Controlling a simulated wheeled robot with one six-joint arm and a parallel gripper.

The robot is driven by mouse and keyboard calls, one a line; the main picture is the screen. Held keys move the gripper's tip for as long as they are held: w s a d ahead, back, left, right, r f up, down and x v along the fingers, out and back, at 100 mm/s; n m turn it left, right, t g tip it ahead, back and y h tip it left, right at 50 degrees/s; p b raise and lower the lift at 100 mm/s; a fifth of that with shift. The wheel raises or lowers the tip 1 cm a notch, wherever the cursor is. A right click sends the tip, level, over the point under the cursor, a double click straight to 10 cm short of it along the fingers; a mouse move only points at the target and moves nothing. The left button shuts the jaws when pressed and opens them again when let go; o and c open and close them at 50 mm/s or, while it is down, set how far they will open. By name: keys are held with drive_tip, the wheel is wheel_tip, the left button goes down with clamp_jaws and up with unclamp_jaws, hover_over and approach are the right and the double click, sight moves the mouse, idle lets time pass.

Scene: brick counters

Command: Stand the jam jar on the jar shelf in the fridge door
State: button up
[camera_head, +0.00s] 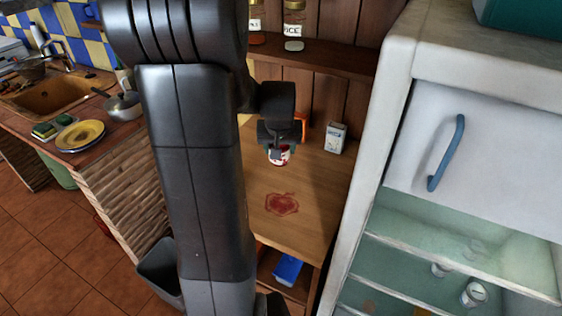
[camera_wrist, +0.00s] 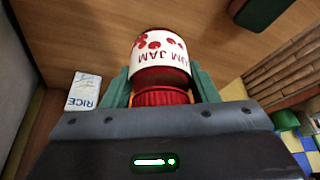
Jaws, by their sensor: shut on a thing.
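The jam jar (camera_head: 279,157) has a red lid and a white label with red fruit. In the wrist view the jar (camera_wrist: 160,55) is held between the green fingers, and its label reads upside down. My gripper (camera_head: 277,146) is shut on it above the wooden counter (camera_head: 321,174). The fridge (camera_head: 430,62) stands at the right, with a shut upper door with a blue handle (camera_head: 446,153). Below it, pale shelves (camera_head: 460,262) and a few small jars (camera_head: 474,294) show. I cannot make out the jar shelf in the fridge door.
A rice box (camera_head: 336,138) stands at the back of the counter, beside the fridge. A wall shelf (camera_head: 315,55) with labelled jars hangs above. A blue container (camera_head: 287,269) sits below the counter.

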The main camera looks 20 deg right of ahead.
hover_over(280, 177)
drive_tip(key=s, duration=0.2)
drive_tip(key=f, duration=0.5)
drive_tip(key=a+f, duration=0.1)
drive_tip(key=f, duration=0.2)
drive_tip(key=shift+f, duration=0.1)
drive_tip(key=shift+f, duration=0.2)
drive_tip(key=o, duration=1.3)
drive_tip(key=shift+s, duration=0.1)
drive_tip(key=shift+r, duration=0.1)
